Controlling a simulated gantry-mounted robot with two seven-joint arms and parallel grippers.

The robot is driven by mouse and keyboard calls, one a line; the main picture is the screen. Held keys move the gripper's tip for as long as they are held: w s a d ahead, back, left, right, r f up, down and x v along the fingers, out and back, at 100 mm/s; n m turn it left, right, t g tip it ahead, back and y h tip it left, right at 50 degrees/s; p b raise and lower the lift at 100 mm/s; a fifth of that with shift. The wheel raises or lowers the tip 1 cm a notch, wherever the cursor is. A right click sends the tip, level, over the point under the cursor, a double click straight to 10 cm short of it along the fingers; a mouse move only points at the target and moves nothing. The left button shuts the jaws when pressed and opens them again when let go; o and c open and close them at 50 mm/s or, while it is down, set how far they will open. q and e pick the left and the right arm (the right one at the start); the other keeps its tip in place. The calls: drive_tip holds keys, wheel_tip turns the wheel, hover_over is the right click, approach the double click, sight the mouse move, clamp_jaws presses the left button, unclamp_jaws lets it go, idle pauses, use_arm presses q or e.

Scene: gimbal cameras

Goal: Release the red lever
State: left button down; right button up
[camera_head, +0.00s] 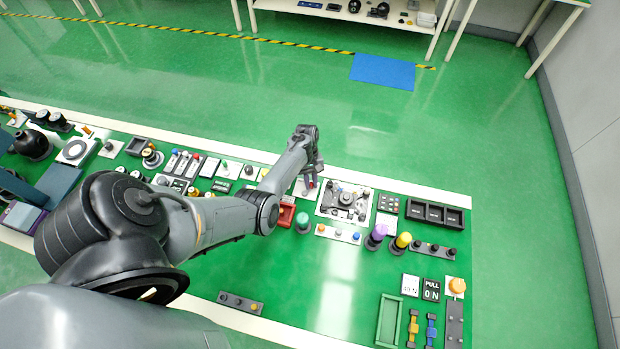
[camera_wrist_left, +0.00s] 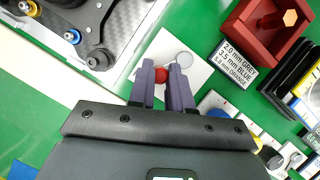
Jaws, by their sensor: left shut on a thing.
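The red lever (camera_wrist_left: 160,75) shows as a small red knob on a white plate (camera_wrist_left: 161,50) in the left wrist view. My left gripper (camera_wrist_left: 162,70) is shut on it, with one purple-grey finger on either side. The fingers hide much of the lever, so its angle cannot be told. In the head view my left gripper (camera_head: 311,182) is at the panel, just left of a plate with a black mechanism (camera_head: 345,201). My right gripper is in neither view.
A red open box (camera_head: 286,212) and a green knob (camera_head: 302,222) stand close to the gripper. Purple (camera_head: 377,233) and yellow (camera_head: 402,241) knobs stand to the right. A row of switches (camera_head: 183,163) lies left. The green panel area (camera_head: 335,285) in front is mostly clear.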

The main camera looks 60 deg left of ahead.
use_arm(q)
drive_tip(key=c, duration=1.1)
unclamp_jaws()
drive_tip(key=shift+o, duration=0.2)
drive_tip(key=v, duration=1)
drive_tip(key=shift+r+p, duration=0.35)
drive_tip(key=shift+r, duration=0.05)
drive_tip(key=shift+a, duration=0.1)
